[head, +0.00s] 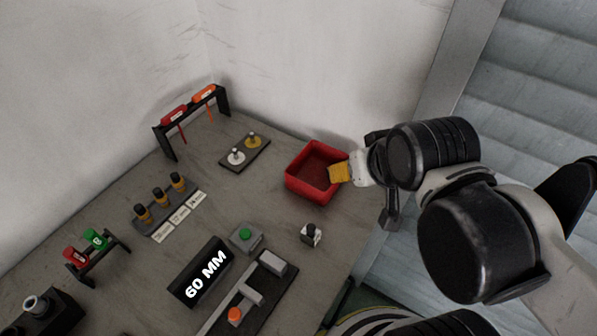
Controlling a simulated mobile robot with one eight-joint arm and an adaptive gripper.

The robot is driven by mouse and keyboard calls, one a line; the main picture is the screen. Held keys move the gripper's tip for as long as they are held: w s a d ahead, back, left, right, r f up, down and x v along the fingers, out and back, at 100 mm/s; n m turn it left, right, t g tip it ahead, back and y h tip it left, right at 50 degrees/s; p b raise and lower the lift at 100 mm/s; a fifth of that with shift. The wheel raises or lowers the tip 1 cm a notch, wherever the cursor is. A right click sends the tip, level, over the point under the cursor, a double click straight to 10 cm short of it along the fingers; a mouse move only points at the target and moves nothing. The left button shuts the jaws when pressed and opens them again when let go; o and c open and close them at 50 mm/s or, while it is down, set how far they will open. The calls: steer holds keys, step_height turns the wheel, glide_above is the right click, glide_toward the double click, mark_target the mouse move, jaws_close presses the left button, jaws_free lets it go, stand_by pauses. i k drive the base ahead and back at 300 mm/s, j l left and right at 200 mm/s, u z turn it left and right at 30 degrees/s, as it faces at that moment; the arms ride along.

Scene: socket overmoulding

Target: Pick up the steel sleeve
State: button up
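A silver ring-like metal piece (36,304), which may be the steel sleeve, sits on a black block (50,320) at the lower left. I cannot tell for sure that it is the sleeve. My gripper (379,177) is far from it, at the right of the red bin, with its dark fingers spread apart. A yellow and white piece (341,173) shows at the bin's right rim, by the gripper; whether they touch is unclear.
A 60 MM display (200,272), a green button box (246,238), a press-like fixture (268,284), a small dark block (311,235), a tag rack (166,146) and pegs (160,196) occupy the table.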

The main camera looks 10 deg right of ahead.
mark_target(35, 304)
steer(key=u, duration=2.25)
